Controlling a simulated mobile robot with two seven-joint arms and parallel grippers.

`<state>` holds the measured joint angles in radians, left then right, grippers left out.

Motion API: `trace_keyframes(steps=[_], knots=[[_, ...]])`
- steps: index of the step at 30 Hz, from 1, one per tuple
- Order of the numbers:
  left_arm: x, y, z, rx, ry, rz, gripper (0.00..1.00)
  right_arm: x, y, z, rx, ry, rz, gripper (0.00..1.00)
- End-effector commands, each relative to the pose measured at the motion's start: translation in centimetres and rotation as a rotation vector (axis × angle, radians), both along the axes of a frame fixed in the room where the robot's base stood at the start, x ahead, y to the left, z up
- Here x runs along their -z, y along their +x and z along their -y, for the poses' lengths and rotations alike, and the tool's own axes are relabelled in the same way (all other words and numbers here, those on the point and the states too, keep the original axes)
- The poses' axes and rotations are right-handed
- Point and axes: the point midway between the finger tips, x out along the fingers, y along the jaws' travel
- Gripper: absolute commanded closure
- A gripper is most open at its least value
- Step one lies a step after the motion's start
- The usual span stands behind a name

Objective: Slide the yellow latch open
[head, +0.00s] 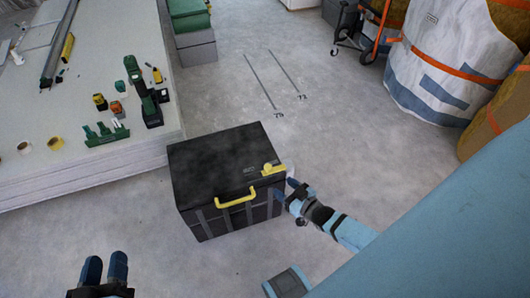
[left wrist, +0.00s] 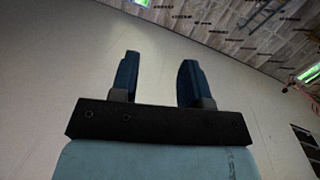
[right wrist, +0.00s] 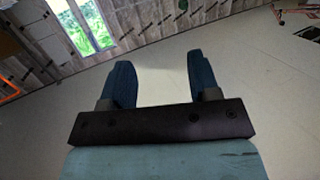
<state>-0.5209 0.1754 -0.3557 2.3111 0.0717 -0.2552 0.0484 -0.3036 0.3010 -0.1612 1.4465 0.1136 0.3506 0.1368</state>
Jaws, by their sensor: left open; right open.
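A black box (head: 215,160) with a yellow handle on its front stands on the floor in the middle of the head view. The yellow latch (head: 268,170) sits at the right front corner of its lid. My right gripper (head: 284,189) is open and empty, with its blue fingers close to the box's right front corner beside the latch. I cannot tell whether it touches the box. My left gripper (head: 105,266) is open and empty at the lower left, apart from the box. The wrist views show the open fingers of the left (left wrist: 160,78) and right (right wrist: 160,82) grippers with nothing between them.
A stack of pale panels (head: 95,165) with tools and tape rolls on it stands at the left. Green and grey cases (head: 193,30) are behind it. Large white sacks (head: 445,65) and an orange-framed cart (head: 380,30) are at the upper right. The floor behind the box is mostly clear.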

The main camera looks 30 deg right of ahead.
Motion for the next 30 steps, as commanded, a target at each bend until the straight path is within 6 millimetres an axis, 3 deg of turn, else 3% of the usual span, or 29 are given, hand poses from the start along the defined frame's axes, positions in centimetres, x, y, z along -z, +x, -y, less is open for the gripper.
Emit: trace_keyframes(steps=[1, 6, 14, 22, 30], knots=[[2.1, -0.1, 0.2, 0.008, -0.018, 0.025, 0.57, 3.5, 0.7, 1.1, 0.006, 0.0, 0.025, 0.44], [2.3, -0.3, 0.7, 0.025, -0.061, 0.08, 0.57, 6.5, 2.1, 3.7, 0.018, 0.013, 0.092, 0.44], [1.5, -0.5, 1.1, 0.038, -0.091, 0.119, 0.57, 7.1, 3.5, 4.7, 0.024, 0.018, 0.124, 0.44], [-0.7, -0.9, 1.7, 0.065, -0.161, 0.224, 0.57, 7.2, 8.5, 3.8, 0.024, 0.018, 0.124, 0.44], [1.7, -0.7, 1.9, 0.082, -0.133, 0.153, 0.57, 7.3, 13.7, 3.0, 0.024, 0.017, 0.122, 0.44]])
